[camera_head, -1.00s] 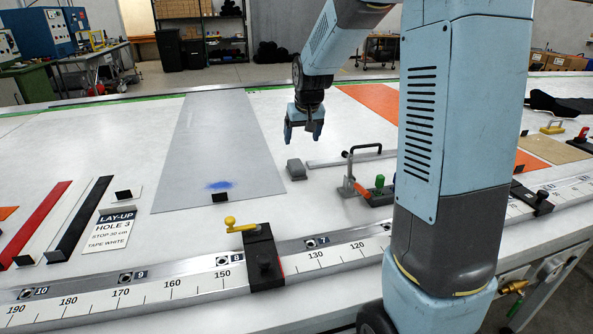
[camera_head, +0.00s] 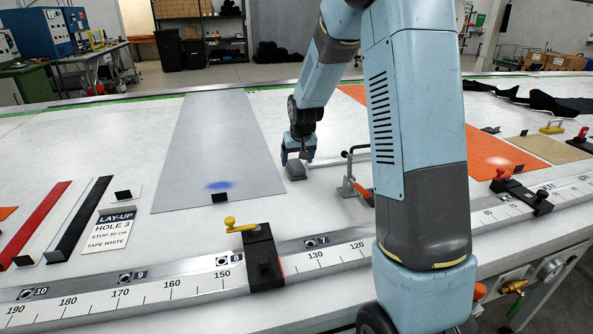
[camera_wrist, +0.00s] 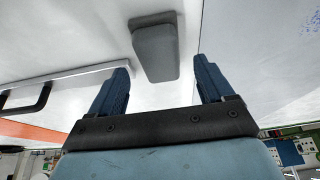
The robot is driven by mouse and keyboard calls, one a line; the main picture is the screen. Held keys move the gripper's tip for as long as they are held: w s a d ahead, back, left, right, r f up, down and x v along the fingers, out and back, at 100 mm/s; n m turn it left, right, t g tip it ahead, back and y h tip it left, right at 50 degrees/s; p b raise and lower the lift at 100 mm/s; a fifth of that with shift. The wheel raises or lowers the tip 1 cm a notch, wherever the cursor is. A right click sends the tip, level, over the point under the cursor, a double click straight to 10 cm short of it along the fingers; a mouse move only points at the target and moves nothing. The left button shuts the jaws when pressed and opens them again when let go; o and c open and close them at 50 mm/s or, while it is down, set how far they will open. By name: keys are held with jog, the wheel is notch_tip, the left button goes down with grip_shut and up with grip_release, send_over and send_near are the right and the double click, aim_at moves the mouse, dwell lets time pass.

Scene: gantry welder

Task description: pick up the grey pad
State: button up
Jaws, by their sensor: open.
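The grey pad (camera_head: 296,171) is a small rounded block lying on the white table, just right of the grey sheet. It also shows in the wrist view (camera_wrist: 156,50), ahead of the fingertips and roughly between their lines. My gripper (camera_head: 298,158) is right at the pad in the head view, with its fingers pointing down. In the wrist view my gripper (camera_wrist: 164,82) has its two blue fingers wide apart with nothing between them. The exact gap between fingertips and pad cannot be told.
The grey sheet (camera_head: 215,130) with a blue mark lies to the left. A numbered ruler rail (camera_head: 190,289) with a black stop (camera_head: 262,262) runs along the front edge.

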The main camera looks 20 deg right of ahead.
jog(key=shift+x, duration=1.35)
jog(key=c, duration=1.1)
